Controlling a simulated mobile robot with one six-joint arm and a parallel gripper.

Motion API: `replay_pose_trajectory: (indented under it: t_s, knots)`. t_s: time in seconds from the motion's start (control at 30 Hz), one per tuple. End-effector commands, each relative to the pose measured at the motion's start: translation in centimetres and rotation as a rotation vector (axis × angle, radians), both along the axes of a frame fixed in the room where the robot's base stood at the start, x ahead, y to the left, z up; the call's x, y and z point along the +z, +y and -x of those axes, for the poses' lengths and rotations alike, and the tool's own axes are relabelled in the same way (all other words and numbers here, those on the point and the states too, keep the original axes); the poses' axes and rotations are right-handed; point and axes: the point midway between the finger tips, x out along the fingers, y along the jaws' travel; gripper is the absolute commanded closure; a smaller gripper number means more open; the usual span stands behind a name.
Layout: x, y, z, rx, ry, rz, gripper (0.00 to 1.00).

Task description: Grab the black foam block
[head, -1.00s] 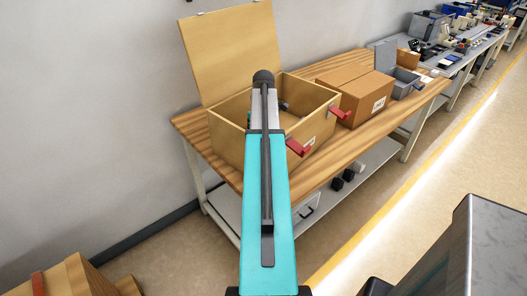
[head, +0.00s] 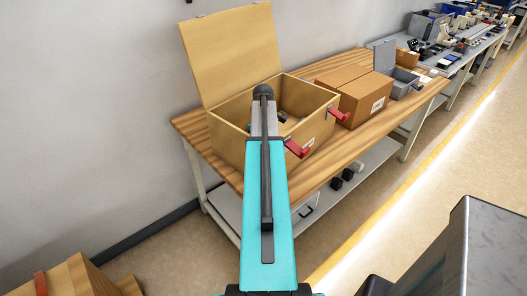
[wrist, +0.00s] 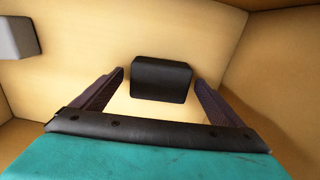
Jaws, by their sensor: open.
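The black foam block (wrist: 161,80) lies on the floor of the open wooden box, seen in the wrist view between and just beyond my fingertips. My gripper (wrist: 160,82) is open, with one dark finger on each side of the block and a gap on both sides. I see no contact with the block. The wooden box (head: 230,137) stands on the workbench in the head view, its lid raised at the back. In the head view my arm reaches into the box and hides my gripper.
A grey object (wrist: 16,38) lies in the box at the upper left of the wrist view. The box walls (wrist: 268,75) rise close on the right. A closed cardboard box (head: 357,95) and a grey bin (head: 403,83) stand to the right on the workbench (head: 330,157).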

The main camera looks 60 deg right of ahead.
Motion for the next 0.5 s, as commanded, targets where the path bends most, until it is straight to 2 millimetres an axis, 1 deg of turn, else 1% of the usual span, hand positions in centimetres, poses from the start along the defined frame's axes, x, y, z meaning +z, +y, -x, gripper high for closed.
replay_pose_trajectory:
  t_s: [0.2, 0.5]
  knots:
    - [-1.04, 0.02, -0.02, 0.0, 0.0, 0.001, 0.08]
    - [-1.1, 0.03, -0.04, 0.001, 0.0, 0.001, 0.08]
